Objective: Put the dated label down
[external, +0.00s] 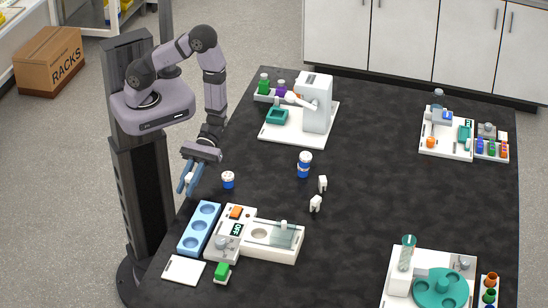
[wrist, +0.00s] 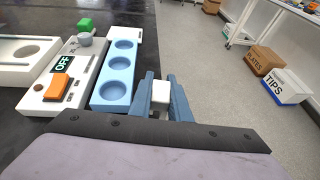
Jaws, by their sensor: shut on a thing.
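My gripper (external: 185,188) hangs beside the near-left edge of the dark table, above the blue three-well rack (external: 190,243) and apart from it. In the wrist view, its two blue fingers (wrist: 162,88) are shut on a small white piece (wrist: 161,93), which I take to be the dated label. No writing on it can be read, and the fingers hide its sides. The blue rack also shows in the wrist view (wrist: 105,104), to the left of the fingers, with its wells empty. A flat white plate (external: 184,270) lies at the table's front left corner.
A white device (external: 250,243) with an orange switch and OFF display stands right of the rack. More stations stand behind and right. The table's centre right is clear.

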